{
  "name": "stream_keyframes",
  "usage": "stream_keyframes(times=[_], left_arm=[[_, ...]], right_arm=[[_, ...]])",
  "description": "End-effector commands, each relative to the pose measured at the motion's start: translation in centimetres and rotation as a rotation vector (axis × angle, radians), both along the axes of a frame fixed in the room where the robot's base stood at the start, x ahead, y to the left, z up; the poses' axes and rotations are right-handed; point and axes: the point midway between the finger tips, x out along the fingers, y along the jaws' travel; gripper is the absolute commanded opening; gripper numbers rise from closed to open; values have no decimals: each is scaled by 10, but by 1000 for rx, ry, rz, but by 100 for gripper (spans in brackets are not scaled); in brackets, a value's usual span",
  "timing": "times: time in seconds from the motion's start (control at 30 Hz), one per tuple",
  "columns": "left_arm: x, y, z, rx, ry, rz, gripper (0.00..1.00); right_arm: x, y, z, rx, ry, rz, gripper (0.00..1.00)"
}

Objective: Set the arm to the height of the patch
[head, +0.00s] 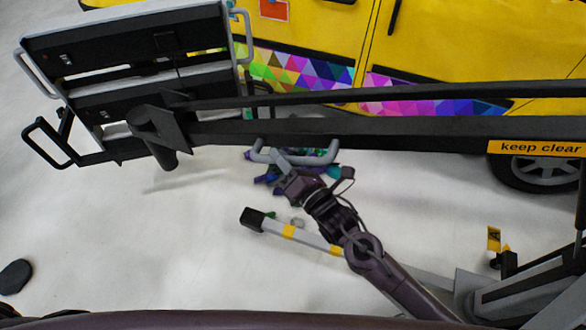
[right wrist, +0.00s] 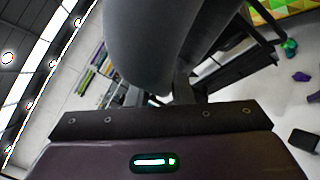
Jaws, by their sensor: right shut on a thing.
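A long black boom arm (head: 350,128) with a "keep clear" label crosses the head view from the right. At its left end it carries a black panel frame (head: 130,75) with grey side handles. A grey curved handle (head: 318,158) hangs under the boom. My right gripper (head: 283,168) is shut on this handle. In the right wrist view the grey bar (right wrist: 150,50) fills the space close to the gripper and hides the fingertips. An orange-red square with a pale border (head: 273,9) is on the yellow van; I cannot tell if it is the patch. My left gripper is not in view.
The yellow van (head: 450,45) with a coloured triangle band stands behind the boom. Purple and green scraps (head: 265,178) lie on the floor below the handle. A grey bar with yellow bands (head: 310,240) lies low near my right arm. The floor at left is mostly clear.

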Motion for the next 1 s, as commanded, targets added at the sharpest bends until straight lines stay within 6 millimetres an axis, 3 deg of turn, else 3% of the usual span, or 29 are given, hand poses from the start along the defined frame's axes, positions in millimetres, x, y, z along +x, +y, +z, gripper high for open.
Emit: stream_keyframes(times=[0.03, 0.23, 0.27, 0.43, 0.77, 1.0], left_arm=[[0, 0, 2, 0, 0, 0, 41], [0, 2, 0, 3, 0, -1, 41], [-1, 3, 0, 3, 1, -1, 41], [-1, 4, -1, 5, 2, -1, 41], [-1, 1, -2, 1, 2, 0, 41], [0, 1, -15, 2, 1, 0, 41]], right_arm=[[3, -1, 9, 12, -11, -8, 0], [1, -3, -5, -6, 11, -9, 0], [0, -3, -7, -8, 14, -8, 21], [0, -3, -7, -9, 14, -7, 41], [-2, -5, -2, -1, 2, -6, 41], [-32, -29, -10, -6, 10, -4, 41]])
